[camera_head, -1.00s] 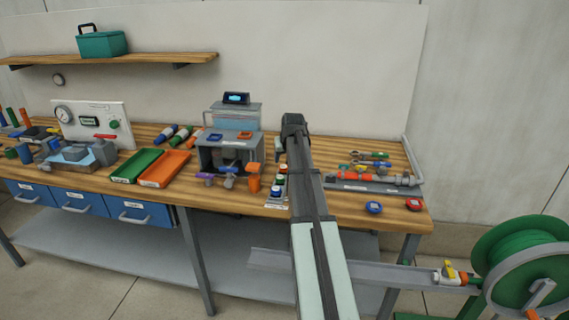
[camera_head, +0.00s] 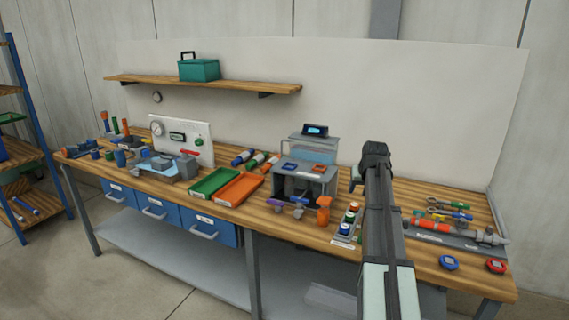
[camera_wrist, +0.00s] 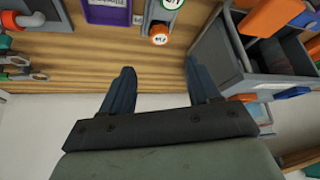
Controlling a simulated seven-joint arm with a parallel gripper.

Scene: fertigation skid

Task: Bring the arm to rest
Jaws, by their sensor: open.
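My gripper (camera_wrist: 159,68) is open in the wrist view, with its two dark blue fingers apart and nothing between them. Behind the fingers in that view are the wooden bench top and a pale surface. In the head view my arm (camera_head: 383,215) reaches up from the bottom edge over the front of the workbench (camera_head: 270,225). Its dark end stands in front of the pale back panel, right of the grey stand with a display (camera_head: 315,131). The fingers are mostly hidden there.
Small bottles (camera_head: 348,218) stand close left of my arm. An orange-and-grey pipe assembly (camera_head: 440,228) lies to its right, with blue and red round pieces (camera_head: 449,262) near the front edge. Green (camera_head: 213,182) and orange (camera_head: 238,189) trays lie further left. A shelf (camera_head: 220,83) hangs above.

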